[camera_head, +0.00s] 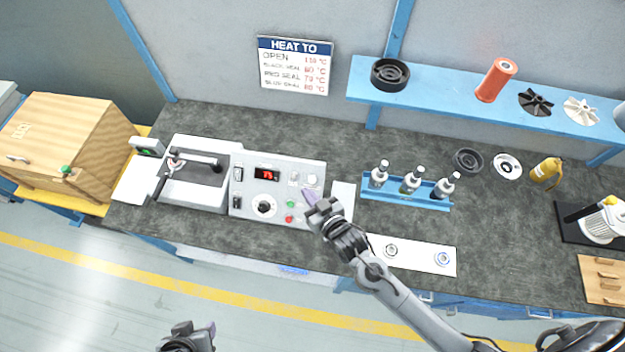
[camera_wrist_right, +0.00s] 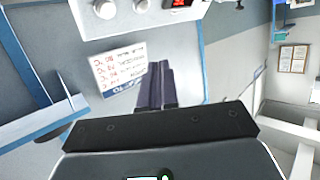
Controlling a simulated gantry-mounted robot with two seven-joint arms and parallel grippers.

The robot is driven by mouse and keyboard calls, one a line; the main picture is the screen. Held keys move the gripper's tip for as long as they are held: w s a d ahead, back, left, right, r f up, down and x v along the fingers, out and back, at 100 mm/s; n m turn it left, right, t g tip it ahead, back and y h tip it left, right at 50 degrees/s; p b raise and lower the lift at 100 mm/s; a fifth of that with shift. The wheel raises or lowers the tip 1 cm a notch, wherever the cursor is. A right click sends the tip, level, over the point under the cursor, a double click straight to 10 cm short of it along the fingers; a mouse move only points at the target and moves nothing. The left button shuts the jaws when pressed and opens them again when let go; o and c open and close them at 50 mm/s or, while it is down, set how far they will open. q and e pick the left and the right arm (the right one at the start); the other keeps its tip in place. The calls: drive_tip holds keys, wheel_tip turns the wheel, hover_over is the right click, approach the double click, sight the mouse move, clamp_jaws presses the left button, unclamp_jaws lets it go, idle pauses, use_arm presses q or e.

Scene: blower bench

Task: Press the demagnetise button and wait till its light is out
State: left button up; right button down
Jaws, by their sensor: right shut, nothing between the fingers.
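The light grey control box (camera_head: 250,187) stands on the bench with a red lit display (camera_head: 267,174), a black dial (camera_head: 263,207), a green button (camera_head: 290,204) and a red button (camera_head: 289,219). Two pale round parts sit at its upper right; two white round parts (camera_wrist_right: 104,9) also show at the top of the right wrist view. I cannot read which is the demagnetise button or tell its light. My right gripper (camera_head: 308,195) is shut and empty over the box's right side; contact cannot be told. My left gripper (camera_head: 210,328) is partly visible at the bottom, away from the box.
Left of the box is a grey machine (camera_head: 196,186) with a lever. To the right are a blue bottle rack (camera_head: 405,201) and a white mat (camera_head: 412,258) with two rings. A blue shelf (camera_head: 450,95) and a heat sign (camera_head: 294,66) are behind.

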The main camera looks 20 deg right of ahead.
sight(312, 180)
drive_tip(key=w+d+f+b, duration=0.1)
drive_tip(key=f+b, duration=0.1)
drive_tip(key=w+d+f+b, duration=0.1)
drive_tip(key=w+f+b, duration=0.1)
drive_tip(key=w+d+f+b, duration=0.1)
drive_tip(key=b, duration=0.1)
drive_tip(key=shift+w+d+f+b, duration=0.1)
drive_tip(key=shift+w+f+b, duration=0.2)
drive_tip(key=shift+w+f, duration=0.1)
drive_tip(key=shift+w+d+f, duration=0.15)
drive_tip(key=shift+f, duration=0.05)
idle(0.7)
idle(0.7)
drive_tip(key=shift+w+f, duration=0.1)
idle(0.5)
drive_tip(key=shift+d+f, duration=0.1)
drive_tip(key=shift+w+f, duration=0.1)
drive_tip(key=shift+w, duration=0.05)
